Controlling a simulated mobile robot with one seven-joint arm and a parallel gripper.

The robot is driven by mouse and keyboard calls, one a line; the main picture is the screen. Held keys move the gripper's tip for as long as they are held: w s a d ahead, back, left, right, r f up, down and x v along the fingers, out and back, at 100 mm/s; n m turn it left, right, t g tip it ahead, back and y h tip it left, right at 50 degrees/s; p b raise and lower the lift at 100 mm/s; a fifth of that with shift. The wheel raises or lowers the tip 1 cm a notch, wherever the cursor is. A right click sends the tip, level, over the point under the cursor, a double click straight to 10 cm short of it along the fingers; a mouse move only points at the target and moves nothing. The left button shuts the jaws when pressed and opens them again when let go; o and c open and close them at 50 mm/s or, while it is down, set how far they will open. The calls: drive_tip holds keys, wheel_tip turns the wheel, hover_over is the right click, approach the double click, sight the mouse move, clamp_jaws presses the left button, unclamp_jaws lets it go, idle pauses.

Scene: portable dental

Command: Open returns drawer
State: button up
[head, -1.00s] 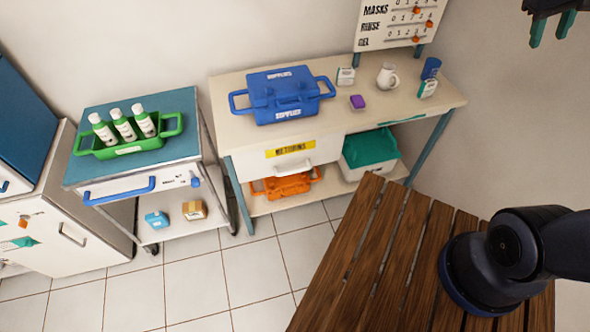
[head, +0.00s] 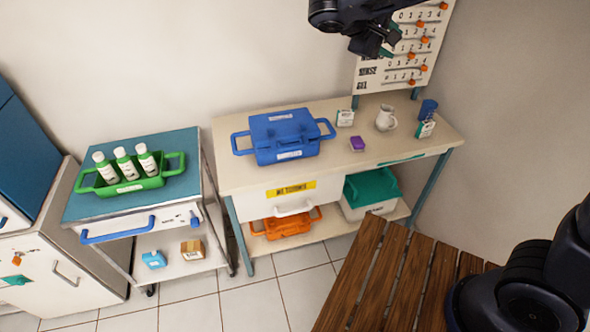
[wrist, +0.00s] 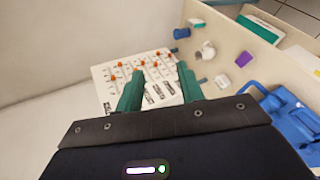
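The returns drawer (head: 270,200) is a white drawer front under the left part of the beige bench, with a yellow label (head: 292,189) and a white pull handle (head: 294,209). It looks shut. My gripper (head: 386,48) is in the air above the bench, in front of the counting board, well above and to the right of the drawer. In the wrist view its two green fingers (wrist: 158,88) stand apart with nothing between them. The drawer front does not show in the wrist view.
A blue supplies box (head: 285,137), white jug (head: 386,118), purple block (head: 357,144) and blue cup (head: 428,109) stand on the bench (head: 230,177). Below are an orange crate (head: 286,225) and a teal-lidded bin (head: 372,188). A slatted wooden surface (head: 385,280) lies in front, right.

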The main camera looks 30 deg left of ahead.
drive_tip(key=s+a+f+n+t+y, duration=0.2)
drive_tip(key=s+a+n+t+y, duration=0.35)
drive_tip(key=s+a, duration=1.45)
approach(295, 212)
drive_tip(key=shift+m, duration=0.25)
drive_tip(key=w, duration=0.3)
drive_tip(key=w+f, duration=0.1)
drive_tip(key=w, duration=0.3)
drive_tip(key=w+f, duration=0.1)
drive_tip(key=w, duration=0.2)
drive_tip(key=shift+w+a, duration=0.1)
drive_tip(key=shift+w, duration=0.1)
clamp_jaws()
